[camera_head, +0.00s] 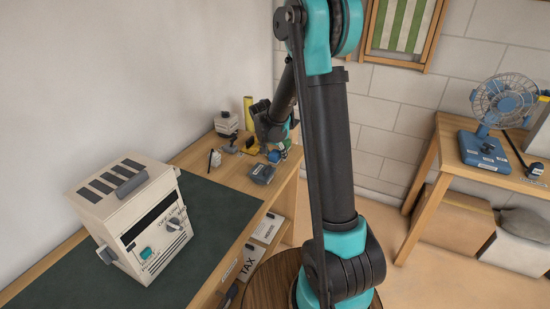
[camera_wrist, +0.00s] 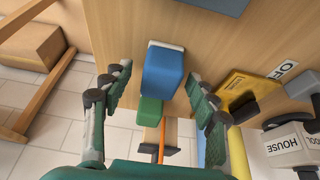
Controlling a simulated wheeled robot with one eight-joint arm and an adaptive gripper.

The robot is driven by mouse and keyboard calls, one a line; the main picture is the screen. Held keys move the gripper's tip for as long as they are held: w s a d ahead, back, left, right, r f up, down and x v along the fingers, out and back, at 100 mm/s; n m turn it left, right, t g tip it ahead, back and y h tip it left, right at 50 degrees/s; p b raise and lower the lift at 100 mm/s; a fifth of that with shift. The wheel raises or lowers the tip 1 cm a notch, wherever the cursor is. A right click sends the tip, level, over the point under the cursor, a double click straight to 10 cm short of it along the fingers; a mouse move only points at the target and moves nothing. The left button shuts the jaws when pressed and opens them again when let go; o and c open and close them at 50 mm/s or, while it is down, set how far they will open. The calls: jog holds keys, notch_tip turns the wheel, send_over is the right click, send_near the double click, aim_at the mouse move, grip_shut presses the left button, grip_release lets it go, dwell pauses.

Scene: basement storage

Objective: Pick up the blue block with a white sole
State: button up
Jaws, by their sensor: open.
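The blue block (camera_wrist: 163,72) lies on the wooden bench top in the wrist view, with a thin white layer along its far edge. My gripper (camera_wrist: 160,76) is open, one finger on each side of the block, with a visible gap on both sides. Whether the fingers are down at the block's height is unclear. A green block (camera_wrist: 149,111) is beside the blue block's near end. In the head view my gripper (camera_head: 281,145) is over the far end of the bench, and a small blue shape (camera_head: 274,156) shows below it, partly hidden.
A dark blue box (camera_head: 262,173) sits close by on the bench (camera_head: 215,147). A yellow piece (camera_wrist: 245,90) and a box labelled HOUSE (camera_wrist: 288,143) lie to the right in the wrist view. A cream machine (camera_head: 135,215) stands on the green mat.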

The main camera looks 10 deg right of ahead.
aim_at(275, 152)
jog(key=shift+c, duration=0.2)
jog(key=c, duration=1)
notch_tip(275, 152, up, 20)
